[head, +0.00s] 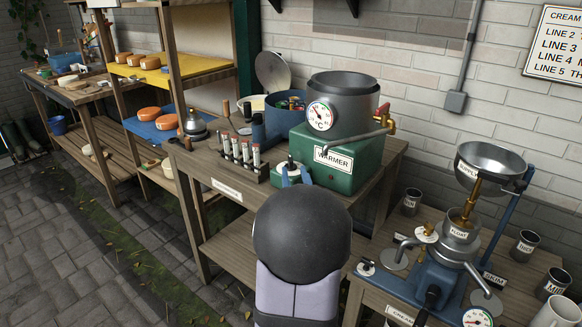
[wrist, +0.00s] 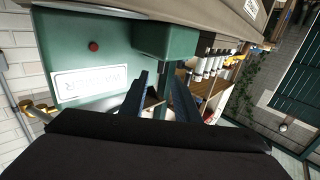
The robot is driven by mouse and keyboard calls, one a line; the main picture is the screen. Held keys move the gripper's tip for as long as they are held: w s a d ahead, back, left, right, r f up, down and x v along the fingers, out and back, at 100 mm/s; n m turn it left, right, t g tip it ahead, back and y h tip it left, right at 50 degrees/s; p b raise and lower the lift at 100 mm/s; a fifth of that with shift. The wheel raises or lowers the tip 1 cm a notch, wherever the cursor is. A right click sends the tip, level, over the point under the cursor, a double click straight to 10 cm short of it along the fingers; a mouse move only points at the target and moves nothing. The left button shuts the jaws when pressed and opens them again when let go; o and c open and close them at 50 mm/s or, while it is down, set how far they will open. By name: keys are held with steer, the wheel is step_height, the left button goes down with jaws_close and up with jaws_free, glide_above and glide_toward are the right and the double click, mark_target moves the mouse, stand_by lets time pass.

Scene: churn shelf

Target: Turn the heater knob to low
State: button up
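The heater is a green box (head: 340,176) labelled WARMER, with a grey pot (head: 343,105) on it. In the wrist view the heater (wrist: 75,45) appears turned over, with a red spot on its front. A small dark knob (head: 291,160) stands on the smaller green block at the heater's left side; that block (wrist: 166,42) also shows in the wrist view. The knob's setting cannot be read. My gripper (head: 295,177) is just in front of this block, its blue fingers apart. In the wrist view my gripper (wrist: 160,80) has a clear gap between its fingers; contact cannot be told.
A rack of several capped vials (head: 240,158) stands left of the block. A brass tap (head: 385,121) and dial thermometer (head: 320,116) are on the pot. A separator (head: 450,250) with several cups stands on the lower table at right.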

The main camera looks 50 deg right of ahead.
mark_target(291, 163)
steer(key=shift+p+x, duration=0.45)
steer(key=shift+x, duration=3.25)
jaws_close()
